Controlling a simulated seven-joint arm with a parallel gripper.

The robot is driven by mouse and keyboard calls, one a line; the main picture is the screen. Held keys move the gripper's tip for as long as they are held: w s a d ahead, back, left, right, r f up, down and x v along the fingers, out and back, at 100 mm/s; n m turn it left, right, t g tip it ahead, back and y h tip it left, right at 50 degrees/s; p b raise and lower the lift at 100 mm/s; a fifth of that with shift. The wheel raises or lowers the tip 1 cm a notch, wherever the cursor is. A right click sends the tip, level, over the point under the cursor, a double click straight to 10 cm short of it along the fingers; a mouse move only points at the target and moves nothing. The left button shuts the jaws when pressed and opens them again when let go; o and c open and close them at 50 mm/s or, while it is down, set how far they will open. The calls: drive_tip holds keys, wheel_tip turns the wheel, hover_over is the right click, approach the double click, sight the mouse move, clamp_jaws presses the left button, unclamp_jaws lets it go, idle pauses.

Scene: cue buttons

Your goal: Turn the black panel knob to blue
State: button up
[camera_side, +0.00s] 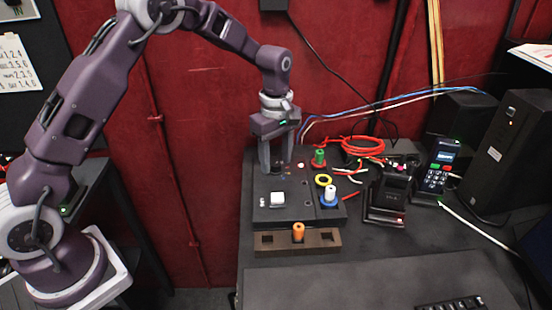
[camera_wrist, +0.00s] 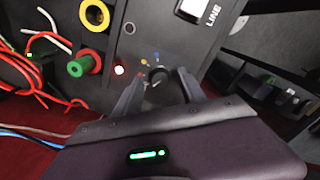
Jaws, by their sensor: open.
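The black panel knob (camera_wrist: 158,76) sits on the dark panel (camera_wrist: 128,50) in the wrist view. Small blue, yellow and red dots lie in an arc beside it; which dot its pointer faces is too small to tell. My gripper (camera_wrist: 160,88) is open, with one finger on each side of the knob. I cannot tell whether the fingers touch it. In the side view my gripper (camera_side: 277,167) points down at the panel's back left part, and its fingers mostly hide the knob there.
A white square button (camera_side: 277,198) is near the panel's front. Green (camera_side: 319,157), white (camera_side: 331,193) and orange (camera_side: 298,231) plugs stand upright, the orange one in a brown block (camera_side: 268,242). A yellow ring (camera_side: 323,181) and red cables (camera_side: 358,146) lie to the right.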

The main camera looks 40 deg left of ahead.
drive_tip(key=shift+f, duration=0.2)
clamp_jaws()
